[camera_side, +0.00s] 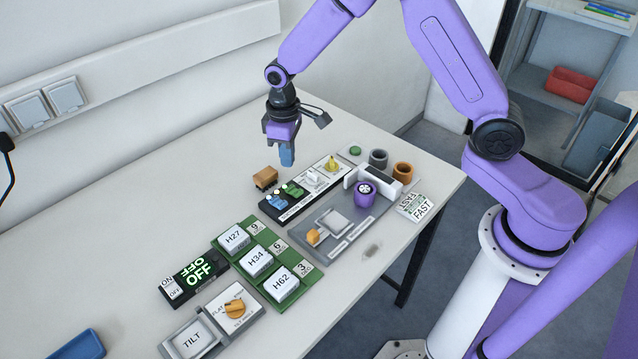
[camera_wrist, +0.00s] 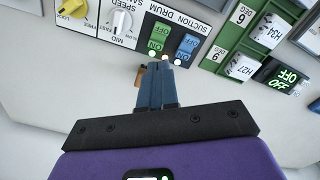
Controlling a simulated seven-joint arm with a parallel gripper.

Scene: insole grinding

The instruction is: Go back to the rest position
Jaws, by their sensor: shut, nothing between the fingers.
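My gripper (camera_side: 287,157) hangs above the table, fingers pointing down, behind the switch panel. Its blue fingers are together with nothing between them; they also show shut in the wrist view (camera_wrist: 158,68). A small brown block (camera_side: 265,177) sits on the table just left of and below the fingers in the side view. In the wrist view the brown block (camera_wrist: 140,77) is mostly hidden behind the fingers. The black switch panel (camera_side: 297,196) carries a blue switch, a green switch, a white knob and a yellow knob. No marker of a rest position shows.
Green button panel (camera_side: 249,257) with H27, H34 and H62 stands left of a grey machine plate (camera_side: 338,235) with a purple wheel (camera_side: 364,193). A black OFF display (camera_side: 193,275), a TILT panel (camera_side: 192,341) and a blue tray (camera_side: 80,346) lie front left. The table's back left is clear.

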